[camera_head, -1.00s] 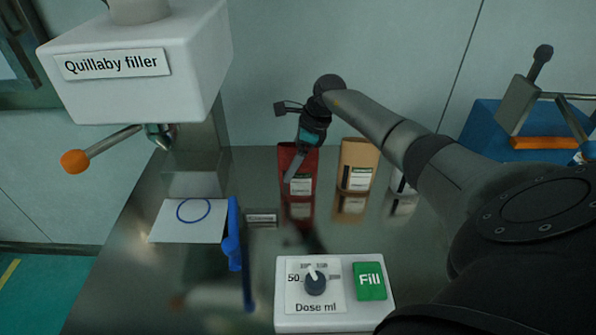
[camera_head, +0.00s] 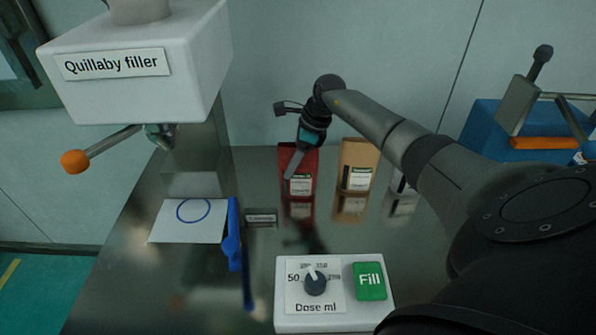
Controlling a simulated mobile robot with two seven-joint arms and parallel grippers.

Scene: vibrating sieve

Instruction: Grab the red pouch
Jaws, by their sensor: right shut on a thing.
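The red pouch (camera_head: 302,184) stands upright on the steel table, left of a tan pouch (camera_head: 356,166). It has a white label low on its front. My right gripper (camera_head: 291,172) comes down from above and its fingers are shut on the red pouch. One finger lies across the pouch's front at the left; the other finger is hidden. The pouch still appears to rest on the table, with its reflection just below it. My left gripper is not in view.
A white pouch or container (camera_head: 402,184) is partly hidden behind my right arm. A dose box (camera_head: 335,315) with a dial and green Fill button stands in front. The Quillaby filler (camera_head: 150,95), a white card (camera_head: 188,232) with a blue ring and a blue clip-like tool (camera_head: 233,245) are left.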

